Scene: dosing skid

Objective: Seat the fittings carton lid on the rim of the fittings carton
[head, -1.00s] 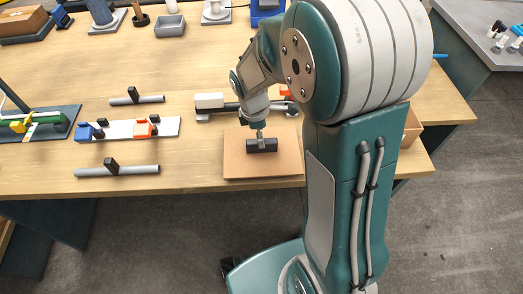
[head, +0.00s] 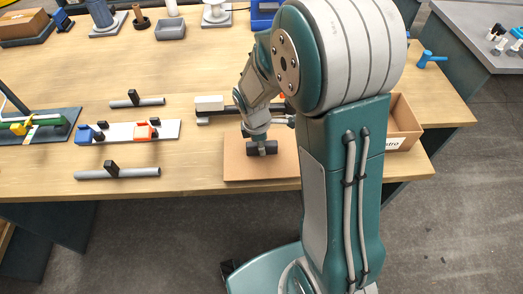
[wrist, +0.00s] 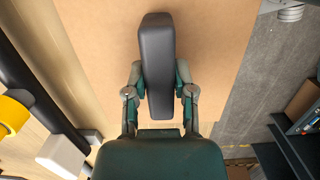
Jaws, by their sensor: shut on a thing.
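The fittings carton lid (head: 240,170) is a flat brown board with a black bar handle (wrist: 157,60) on top. It lies level at the front edge of the wooden table; I cannot tell any small gap beneath it. My gripper (head: 262,147) is above the lid and shut on its handle. In the wrist view, the two fingers (wrist: 160,95) press the handle from both sides, and the lid (wrist: 95,35) spreads out below. The open fittings carton (head: 404,122), brown with a white label, stands at the table's right end, partly hidden by my arm.
Black-handled grey rods (head: 118,172) and a white plate with blue and orange blocks (head: 125,130) lie to the left. A blue T-shaped piece (head: 431,58) lies behind the carton.

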